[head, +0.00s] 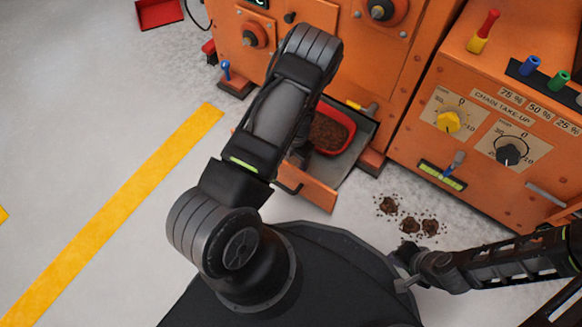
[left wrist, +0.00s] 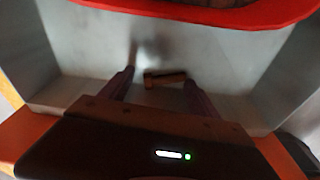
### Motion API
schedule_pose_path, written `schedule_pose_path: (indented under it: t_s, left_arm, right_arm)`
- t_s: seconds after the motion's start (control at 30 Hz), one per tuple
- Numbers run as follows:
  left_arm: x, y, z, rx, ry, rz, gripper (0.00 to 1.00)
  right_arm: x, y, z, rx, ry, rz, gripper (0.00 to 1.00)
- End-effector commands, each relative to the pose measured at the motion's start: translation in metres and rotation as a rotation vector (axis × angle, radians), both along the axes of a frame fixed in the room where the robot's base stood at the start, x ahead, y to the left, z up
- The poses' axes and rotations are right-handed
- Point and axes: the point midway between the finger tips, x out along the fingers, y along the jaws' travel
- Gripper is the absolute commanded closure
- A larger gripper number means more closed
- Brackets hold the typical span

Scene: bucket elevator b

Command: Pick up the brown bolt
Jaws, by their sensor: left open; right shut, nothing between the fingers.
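The brown bolt (left wrist: 166,79) lies on the grey metal floor of a bin (left wrist: 85,58) in the left wrist view. My left gripper (left wrist: 157,80) is open, with one finger on each side of the bolt. The bolt's right end is close to the right finger; I cannot tell whether they touch. In the head view my left arm reaches into the open bin in the orange machine and hides the bolt and the left gripper. My right gripper (head: 404,268) is shut and empty, low over the floor at the lower right.
A red tray (head: 349,127) of brown material sits at the back of the bin; its rim (left wrist: 210,17) crosses the top of the left wrist view. An orange flap (head: 308,189) stands at the bin's front. Small brown heaps (head: 410,224) lie on the floor. Open floor is left.

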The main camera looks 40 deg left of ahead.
Motion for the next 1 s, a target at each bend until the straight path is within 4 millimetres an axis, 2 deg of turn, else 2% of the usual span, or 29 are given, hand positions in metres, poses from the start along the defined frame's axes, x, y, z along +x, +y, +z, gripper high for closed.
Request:
schedule_pose_path:
  t_s: [0.43,1.0]
  left_arm:
    - [0.0001,0.0,0.0005,0.0,0.0,0.0,0.31]
    - [0.0001,0.0001,0.0005,0.0,0.0,0.0,0.77]
  right_arm:
    - [-0.0003,0.0001,0.0002,0.0,0.001,0.0,1.0]
    - [-0.0004,0.0,0.0002,0.0,0.001,0.0,1.0]
